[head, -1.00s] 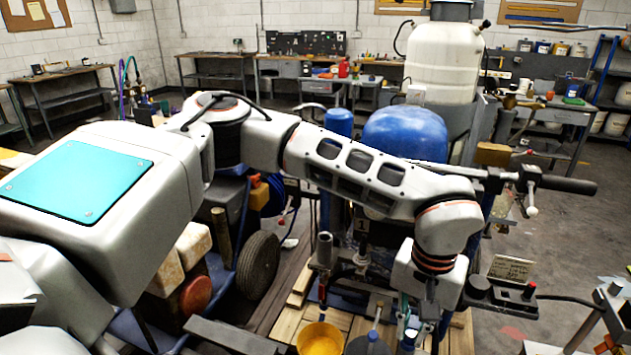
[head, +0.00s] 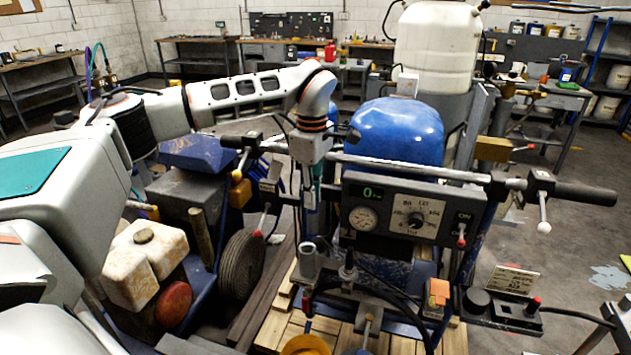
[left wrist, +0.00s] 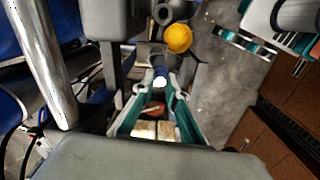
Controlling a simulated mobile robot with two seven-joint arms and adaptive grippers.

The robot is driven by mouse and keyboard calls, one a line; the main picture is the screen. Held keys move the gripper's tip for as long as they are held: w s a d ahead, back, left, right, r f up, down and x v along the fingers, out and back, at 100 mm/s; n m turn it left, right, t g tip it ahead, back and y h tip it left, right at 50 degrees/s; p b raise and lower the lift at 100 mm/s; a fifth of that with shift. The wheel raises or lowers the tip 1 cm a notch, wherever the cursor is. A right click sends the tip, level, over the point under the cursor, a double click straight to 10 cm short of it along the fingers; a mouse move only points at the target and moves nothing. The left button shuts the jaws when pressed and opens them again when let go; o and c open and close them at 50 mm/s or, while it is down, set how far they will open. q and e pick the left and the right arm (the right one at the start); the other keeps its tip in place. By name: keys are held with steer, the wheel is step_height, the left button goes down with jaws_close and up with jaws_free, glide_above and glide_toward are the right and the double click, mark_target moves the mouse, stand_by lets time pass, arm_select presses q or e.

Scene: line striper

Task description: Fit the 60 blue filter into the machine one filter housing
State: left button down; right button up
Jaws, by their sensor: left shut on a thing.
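My left gripper (head: 314,180) is shut on a slim blue filter (head: 312,200) and points downward, left of the machine's control panel. In the left wrist view, the teal fingers frame the filter (left wrist: 160,72), which has a pale end; any size marking cannot be read. An upright grey cylinder with an open top (head: 308,258), which looks like a filter housing, stands below the filter. The filter appears above it and apart from it. Whether this is the machine one housing cannot be told, as no label shows on it. My right gripper is not in view.
The control panel (head: 400,215) and long handlebar (head: 430,172) lie right of my gripper. A blue tank (head: 398,130) stands behind. An orange-topped block (head: 437,292) sits right of the housing.

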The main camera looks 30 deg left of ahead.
arm_select(q)
steer(key=shift+n, duration=0.7)
steer(key=shift+w+a+f, duration=0.1)
steer(key=shift+a+f, duration=0.25)
steer(key=shift+f, duration=0.55)
steer(key=shift+w+a+f, duration=0.1)
steer(key=shift+a+f, duration=0.3)
steer(key=shift+f, duration=0.45)
steer(key=shift+w+a+f, duration=0.1)
steer(key=shift+a+f, duration=0.25)
steer(key=shift+f, duration=2.75)
steer(key=shift+s+f, duration=0.25)
steer(key=shift+f, duration=0.1)
steer(key=shift+w+r, duration=0.3)
steer(key=shift+r, duration=0.2)
stand_by(1.6)
